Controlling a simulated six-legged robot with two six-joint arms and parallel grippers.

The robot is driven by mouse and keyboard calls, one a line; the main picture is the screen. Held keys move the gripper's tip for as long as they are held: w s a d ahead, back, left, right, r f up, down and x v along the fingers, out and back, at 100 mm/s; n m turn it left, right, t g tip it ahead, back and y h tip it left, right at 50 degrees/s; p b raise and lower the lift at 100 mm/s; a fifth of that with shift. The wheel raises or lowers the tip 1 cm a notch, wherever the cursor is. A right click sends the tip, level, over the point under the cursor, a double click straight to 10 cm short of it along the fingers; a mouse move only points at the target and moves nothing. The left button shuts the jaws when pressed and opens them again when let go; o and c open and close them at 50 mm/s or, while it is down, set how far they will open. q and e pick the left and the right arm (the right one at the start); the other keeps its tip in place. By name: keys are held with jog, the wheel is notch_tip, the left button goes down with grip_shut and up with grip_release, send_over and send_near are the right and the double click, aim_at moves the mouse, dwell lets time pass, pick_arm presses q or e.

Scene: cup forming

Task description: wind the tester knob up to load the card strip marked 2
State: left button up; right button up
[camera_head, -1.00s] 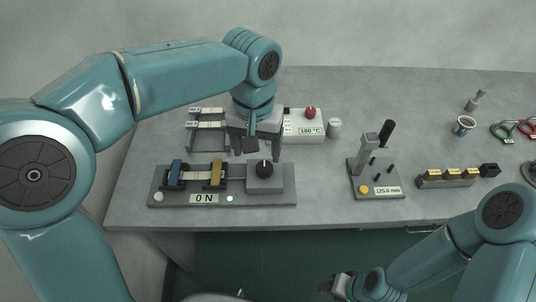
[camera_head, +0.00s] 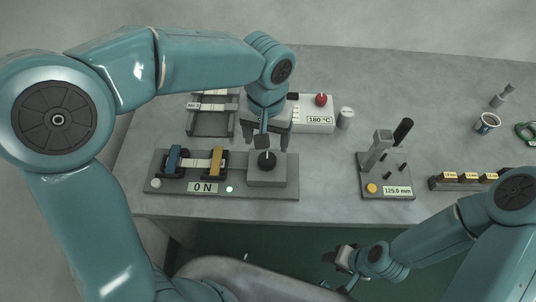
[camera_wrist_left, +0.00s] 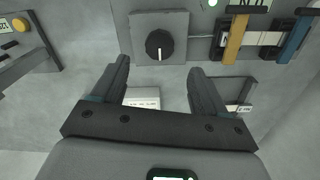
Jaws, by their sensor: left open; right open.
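The tester (camera_head: 172,188) is a grey base plate with a display reading "0 N" and a green light. Its black knob (camera_head: 266,161) sits on a grey block at the right end; it also shows in the left wrist view (camera_wrist_left: 159,45), with a white pointer line. A pale card strip (camera_head: 201,163) lies between the blue clamp (camera_head: 173,158) and the yellow clamp (camera_head: 217,161). I cannot read a mark on it. My left gripper (camera_head: 268,140) is open just behind and above the knob, its fingers apart and empty. My right gripper (camera_head: 345,262) is open and empty, off the table's front.
A rack (camera_head: 210,122) holding strips stands behind the tester. A white box (camera_head: 316,115) reading 180 °C has a red knob. A gauge (camera_head: 389,190) reading 125.0 mm, a block row (camera_head: 463,182) and a cup (camera_head: 487,123) stand to the right.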

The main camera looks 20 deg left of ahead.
aim_at(267, 159)
pick_arm(q)
notch_tip(267, 159, down, 9)
jog(key=shift+s+r, duration=0.15)
jog(key=c, duration=1.1)
